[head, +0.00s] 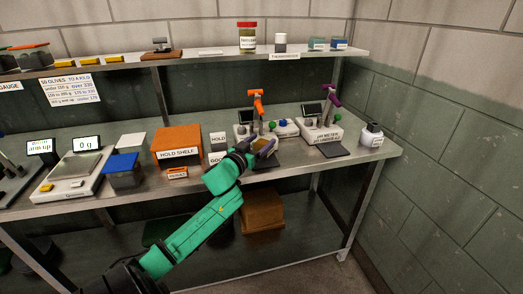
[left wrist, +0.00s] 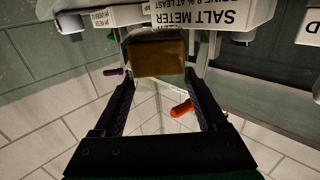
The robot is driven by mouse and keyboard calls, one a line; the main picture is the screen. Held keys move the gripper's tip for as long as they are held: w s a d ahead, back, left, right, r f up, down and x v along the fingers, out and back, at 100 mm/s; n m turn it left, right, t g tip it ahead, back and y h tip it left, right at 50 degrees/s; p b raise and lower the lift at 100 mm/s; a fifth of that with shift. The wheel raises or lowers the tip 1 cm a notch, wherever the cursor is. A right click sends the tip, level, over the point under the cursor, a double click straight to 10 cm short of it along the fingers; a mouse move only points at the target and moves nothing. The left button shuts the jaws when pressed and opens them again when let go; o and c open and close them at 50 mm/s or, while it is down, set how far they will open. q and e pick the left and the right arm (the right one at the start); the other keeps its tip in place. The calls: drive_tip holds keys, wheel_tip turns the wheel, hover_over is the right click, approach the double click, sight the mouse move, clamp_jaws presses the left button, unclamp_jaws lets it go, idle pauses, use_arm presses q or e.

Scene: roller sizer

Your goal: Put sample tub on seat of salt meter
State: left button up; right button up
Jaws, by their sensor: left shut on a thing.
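My left gripper (head: 264,148) is shut on a small brown tub, which also shows in the left wrist view (left wrist: 157,58) between the fingertips (left wrist: 163,62). The salt meter (head: 241,131) is the left one of two white meters, with an orange handle on top. Its label (left wrist: 205,12) shows upside down in the left wrist view, close beyond the tub. A dark flat seat (head: 265,163) lies in front of the meter, under the gripper. The gap between tub and seat cannot be judged. My right gripper is not in view.
A second meter (head: 322,134) with a purple handle and its own dark plate (head: 333,150) stands to the right. A white bottle (head: 371,135) is near the right end. The orange hold shelf (head: 178,145) stands left. An upper shelf (head: 200,56) runs behind.

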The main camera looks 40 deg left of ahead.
use_arm(q)
drive_tip(key=f, duration=0.3)
drive_tip(key=shift+w+f, duration=0.25)
drive_tip(key=o, duration=1.6)
drive_tip(key=shift+c, duration=0.2)
drive_tip(key=s+d, duration=0.2)
drive_tip(key=s, duration=1)
drive_tip(key=shift+d, duration=0.1)
